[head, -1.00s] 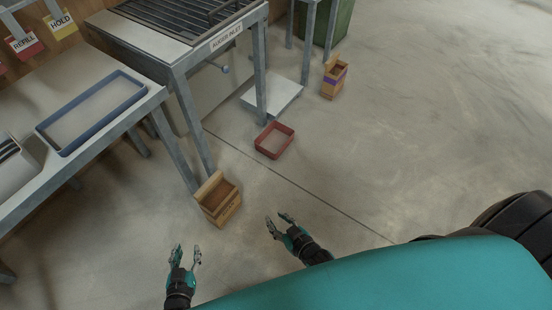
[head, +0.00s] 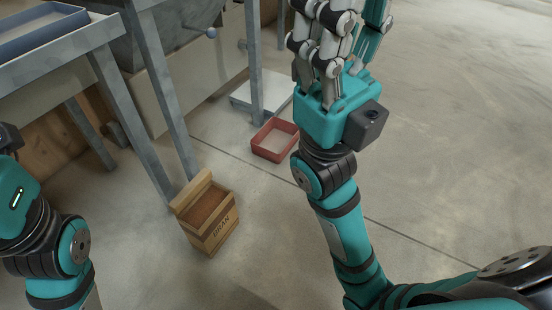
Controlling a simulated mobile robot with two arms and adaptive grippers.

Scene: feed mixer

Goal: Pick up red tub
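The red tub (head: 268,154) is a shallow, open rectangular tray on the concrete floor. Its right end is close to my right wrist in the picture, and its inside looks empty. My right gripper (head: 346,22) is raised at the top of the head view, up and right of the tub in the picture. Its fingers are spread apart with nothing between them, and their tips reach the top edge. My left arm shows at the left edge; its fingers are outside the picture.
A wooden box marked BRAN (head: 211,232) stands on the floor, left of and nearer than the tub. Grey metal table legs (head: 165,95) rise behind it. A white low platform (head: 262,92) lies behind the tub. Open floor (head: 460,150) spreads to the right.

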